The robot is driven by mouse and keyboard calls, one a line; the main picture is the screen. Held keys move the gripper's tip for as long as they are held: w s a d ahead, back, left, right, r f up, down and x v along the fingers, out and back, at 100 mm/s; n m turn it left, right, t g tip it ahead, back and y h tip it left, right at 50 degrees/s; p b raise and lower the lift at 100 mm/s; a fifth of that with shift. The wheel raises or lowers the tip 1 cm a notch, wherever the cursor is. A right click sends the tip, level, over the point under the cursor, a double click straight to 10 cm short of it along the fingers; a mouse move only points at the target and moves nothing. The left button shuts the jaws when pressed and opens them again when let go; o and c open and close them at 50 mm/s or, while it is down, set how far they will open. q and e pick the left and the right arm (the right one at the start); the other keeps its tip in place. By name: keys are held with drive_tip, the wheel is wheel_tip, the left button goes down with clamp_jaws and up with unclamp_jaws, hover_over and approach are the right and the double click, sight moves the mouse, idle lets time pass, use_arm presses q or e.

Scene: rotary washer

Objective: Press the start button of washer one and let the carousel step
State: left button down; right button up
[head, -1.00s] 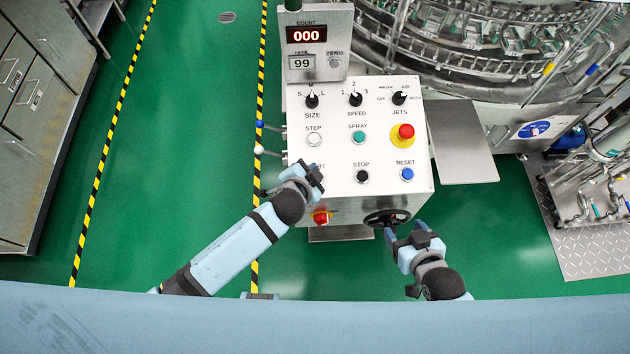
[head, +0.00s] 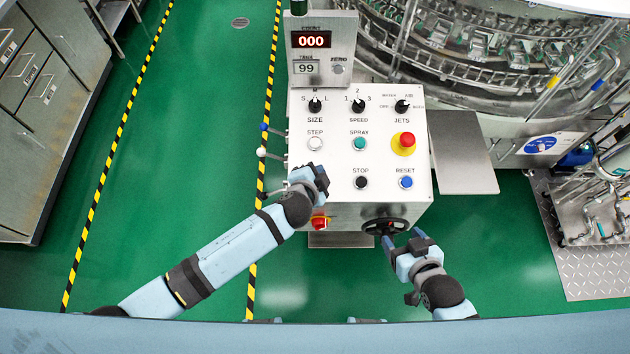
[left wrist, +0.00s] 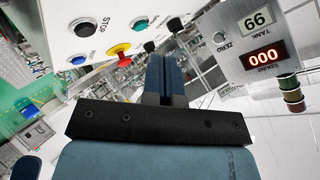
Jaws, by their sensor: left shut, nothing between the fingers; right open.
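The white control panel (head: 385,150) fills the middle of the head view. My left gripper (head: 318,172) is shut and empty over its lower left corner, below the white STEP button (head: 315,143) and left of the black STOP button (head: 361,182). It hides the start button and its label, so I cannot tell whether it touches the button. The left wrist view shows the closed fingers (left wrist: 165,66). My right gripper (head: 404,238) is open beside the black handwheel (head: 385,226) on the panel's front. The washer carousel (head: 470,45) is at the upper right.
The count display (head: 311,40) reads 000. Lever knobs (head: 261,152) stick out left of the panel. Green floor is clear at left.

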use_arm(q)
drive_tip(key=f+b, duration=0.2)
drive_tip(key=w+f+b, duration=0.1)
drive_tip(key=f+b, duration=0.1)
drive_tip(key=f, duration=0.1)
drive_tip(key=w+f+b, duration=0.1)
drive_tip(key=f+b, duration=0.1)
drive_tip(key=shift+f+b, duration=0.25)
drive_tip(key=shift+b, duration=0.05)
drive_tip(key=shift+w+f, duration=0.1)
drive_tip(key=shift+f, duration=0.2)
idle(0.6)
idle(0.9)
drive_tip(key=shift+w+f+b, duration=0.1)
drive_tip(key=shift+f+b, duration=0.3)
drive_tip(key=shift+b, duration=0.05)
